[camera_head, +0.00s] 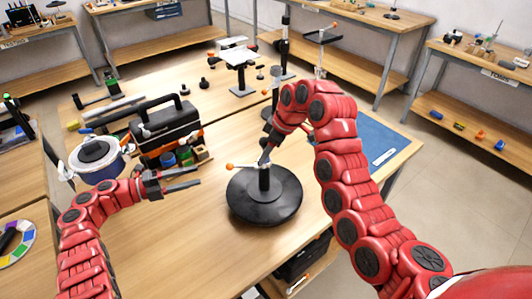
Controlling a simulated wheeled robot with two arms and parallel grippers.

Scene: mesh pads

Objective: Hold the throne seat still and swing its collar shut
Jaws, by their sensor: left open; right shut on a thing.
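The throne seat (282,203) is a round black disc lying on the wooden table, with a short dark post standing up from its middle. Its collar (252,167) sits near the top of the post, and a lever with an orange knob (229,166) points left from it. My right gripper (265,162) comes down from above and is shut at the top of the post; its fingers partly hide the collar and what they grip. My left gripper (199,177) is open and empty, left of the seat and the orange knob, with its fingers pointing right.
A black toolbox (165,124) and a drum (97,155) stand at the left of the table. A blue mat (375,140) lies behind my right arm. Stands and small parts are at the back. The wood around the seat's front is clear.

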